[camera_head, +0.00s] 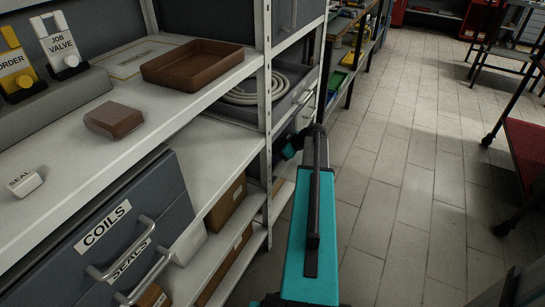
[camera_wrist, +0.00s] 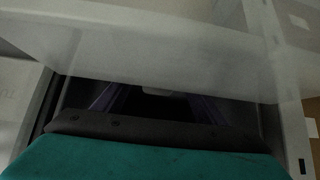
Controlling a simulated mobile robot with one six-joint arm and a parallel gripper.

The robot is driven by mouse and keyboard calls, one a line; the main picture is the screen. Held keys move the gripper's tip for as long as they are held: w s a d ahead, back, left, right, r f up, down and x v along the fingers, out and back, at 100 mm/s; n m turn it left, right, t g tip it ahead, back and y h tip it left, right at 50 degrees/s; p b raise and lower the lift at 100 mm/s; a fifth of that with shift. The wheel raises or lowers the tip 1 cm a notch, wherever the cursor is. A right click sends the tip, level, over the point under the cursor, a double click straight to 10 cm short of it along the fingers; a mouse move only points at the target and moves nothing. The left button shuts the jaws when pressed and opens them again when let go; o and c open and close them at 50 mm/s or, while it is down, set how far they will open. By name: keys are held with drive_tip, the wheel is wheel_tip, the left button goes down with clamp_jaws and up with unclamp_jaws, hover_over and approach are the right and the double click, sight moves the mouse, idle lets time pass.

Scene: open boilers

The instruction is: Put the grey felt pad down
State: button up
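I cannot make out a grey felt pad for certain in either view. My arm reaches in beside the shelf rack, and my gripper's fingertips are hidden behind the shelf post in the head view. In the wrist view my gripper (camera_wrist: 155,101) is in deep shadow under a pale shelf edge (camera_wrist: 170,50). Two dark finger shapes stand to the left and right. A small pale patch (camera_wrist: 160,91) shows between or beyond them; I cannot tell what it is or whether it is held.
The upper shelf (camera_head: 155,115) holds a brown tray (camera_head: 195,65), a brown block (camera_head: 113,120) and a white SEAL tag (camera_head: 25,183). Coiled hose (camera_head: 255,90) lies in a grey bin. Drawers marked COILS (camera_head: 104,226) and SEALS are below. The tiled floor (camera_head: 400,180) is clear; a red-topped cart (camera_head: 527,150) stands right.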

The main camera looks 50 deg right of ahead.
drive_tip(key=shift+p, duration=0.4)
drive_tip(key=p+v, duration=0.1)
drive_tip(key=v, duration=1.2)
drive_tip(key=shift+s+r+p, duration=0.2)
drive_tip(key=shift+s+p, duration=0.1)
drive_tip(key=shift+a+r, duration=0.1)
